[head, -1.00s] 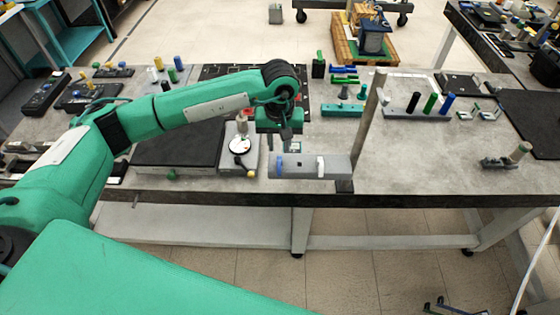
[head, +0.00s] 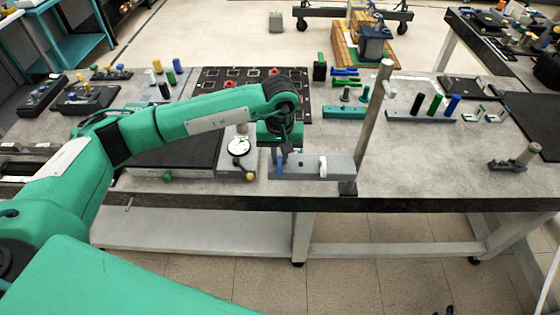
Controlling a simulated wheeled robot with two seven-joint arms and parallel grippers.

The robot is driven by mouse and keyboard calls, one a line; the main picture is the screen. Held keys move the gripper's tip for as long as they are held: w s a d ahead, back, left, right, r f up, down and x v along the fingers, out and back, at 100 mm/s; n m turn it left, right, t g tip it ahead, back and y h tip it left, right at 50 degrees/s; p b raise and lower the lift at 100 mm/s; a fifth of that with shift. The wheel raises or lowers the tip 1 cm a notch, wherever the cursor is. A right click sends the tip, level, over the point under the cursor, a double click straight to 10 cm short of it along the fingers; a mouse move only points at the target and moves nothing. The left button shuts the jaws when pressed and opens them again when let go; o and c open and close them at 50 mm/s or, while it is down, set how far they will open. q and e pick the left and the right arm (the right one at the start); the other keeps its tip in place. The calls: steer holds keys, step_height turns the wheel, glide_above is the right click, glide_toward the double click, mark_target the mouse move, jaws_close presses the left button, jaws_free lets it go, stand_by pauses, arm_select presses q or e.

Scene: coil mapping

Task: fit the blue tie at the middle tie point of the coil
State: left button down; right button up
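My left gripper (head: 284,158) points down at the left end of a grey block (head: 312,172) near the table's front edge. A small blue piece (head: 278,161), likely the blue tie, shows at the fingers. Whether they are open around it or shut on it is too small to tell. A white piece (head: 323,166) stands on the same block, to the right. I cannot pick out the coil or its middle tie point with certainty. Small dark tips (head: 444,311) at the bottom edge may be my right gripper, mostly cut off.
An upright grey post (head: 371,120) stands just right of the block. A round white dial (head: 239,146) and a dark flat plate (head: 180,150) lie to the left. Coloured pegs stand in a grey holder (head: 405,116) behind right. The table's right middle (head: 430,160) is clear.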

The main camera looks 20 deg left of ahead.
mark_target(279, 158)
arm_select(q)
steer(key=c, duration=2)
jaws_free()
jaws_close()
steer(key=shift+r, duration=1.05)
steer(key=shift+r, duration=1.6)
